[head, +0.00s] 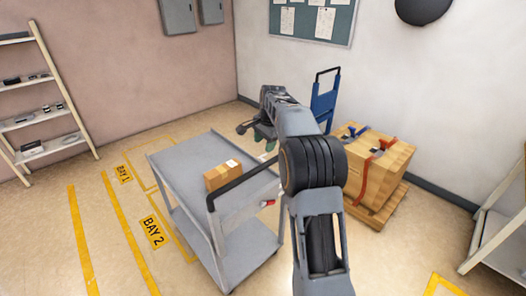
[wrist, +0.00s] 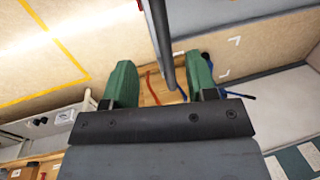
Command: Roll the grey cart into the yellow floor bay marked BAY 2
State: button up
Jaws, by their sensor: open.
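The grey cart (head: 215,150) stands in the middle of the head view, with a black push handle (head: 240,187) along its near right side. The BAY 2 label (head: 152,232) is on the floor left of the cart. Yellow bay lines (head: 185,245) show beside it; the cart hides the rest of that bay. My gripper (head: 264,136) is by the handle's far right end, partly hidden by my arm. In the wrist view my gripper (wrist: 160,82) has its green fingers apart, with the dark handle bar (wrist: 162,45) between them and a gap on both sides.
A small cardboard box (head: 222,175) rides on the cart's top. The BAY 1 label (head: 123,173) lies farther back. A strapped crate on a pallet (head: 375,170) and a blue hand truck (head: 324,103) stand right of the cart. Shelves (head: 40,105) stand at left; open floor lies left of the cart.

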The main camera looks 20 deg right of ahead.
jog(key=shift+s+r, duration=0.1)
jog(key=shift+r, duration=0.35)
